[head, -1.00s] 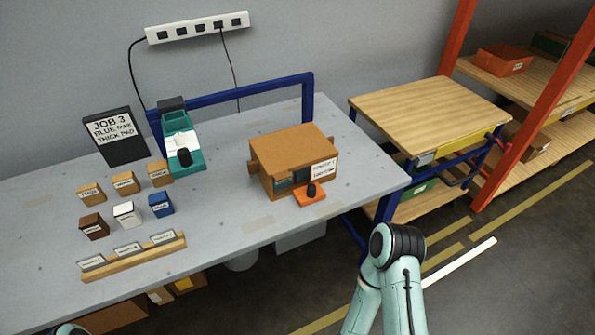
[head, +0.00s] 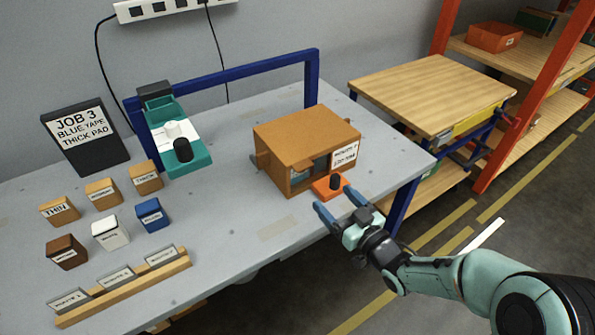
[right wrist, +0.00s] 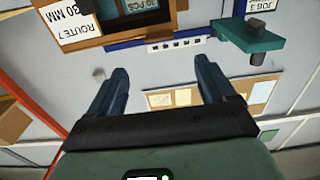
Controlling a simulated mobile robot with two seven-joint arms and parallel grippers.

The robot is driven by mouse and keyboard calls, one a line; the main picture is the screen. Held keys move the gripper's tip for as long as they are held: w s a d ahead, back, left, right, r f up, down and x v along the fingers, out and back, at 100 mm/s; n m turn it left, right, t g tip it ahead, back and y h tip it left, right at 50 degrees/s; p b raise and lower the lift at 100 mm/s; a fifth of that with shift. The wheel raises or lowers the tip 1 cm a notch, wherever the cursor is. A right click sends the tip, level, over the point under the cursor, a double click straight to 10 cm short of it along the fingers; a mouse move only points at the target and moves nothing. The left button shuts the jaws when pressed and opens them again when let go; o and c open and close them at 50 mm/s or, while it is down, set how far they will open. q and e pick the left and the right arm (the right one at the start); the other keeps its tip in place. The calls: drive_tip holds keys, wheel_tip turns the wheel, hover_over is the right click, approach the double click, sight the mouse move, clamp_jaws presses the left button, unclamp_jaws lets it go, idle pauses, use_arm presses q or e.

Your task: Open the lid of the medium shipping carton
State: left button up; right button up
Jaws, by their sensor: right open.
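A brown carton-like box (head: 298,134) stands on the right part of the grey bench in the head view. Its flat brown top covers it and looks closed. Its front has an opening with something bluish inside and a white label on the right. Part of the box shows at the upper left of the right wrist view (right wrist: 98,36), with a label reading "ROUTE 7 30 MM". My right gripper (head: 337,203) is open and empty, in front of the box near the bench's front edge. It also shows in the wrist view (right wrist: 161,68). My left gripper is out of view.
An orange block with a black knob (head: 325,188) sits between the box and my right gripper. A teal device (head: 192,158), several small labelled blocks (head: 110,232) and a job sign (head: 85,137) stand to the left. A wooden-topped cart (head: 430,90) is at the right.

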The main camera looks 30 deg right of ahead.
sight(306, 169)
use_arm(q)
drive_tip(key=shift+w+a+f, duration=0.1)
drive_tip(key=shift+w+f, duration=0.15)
use_arm(e)
drive_tip(key=w, duration=0.8)
drive_tip(key=w+a, duration=0.1)
drive_tip(key=w, duration=0.4)
drive_tip(key=shift+s, duration=0.1)
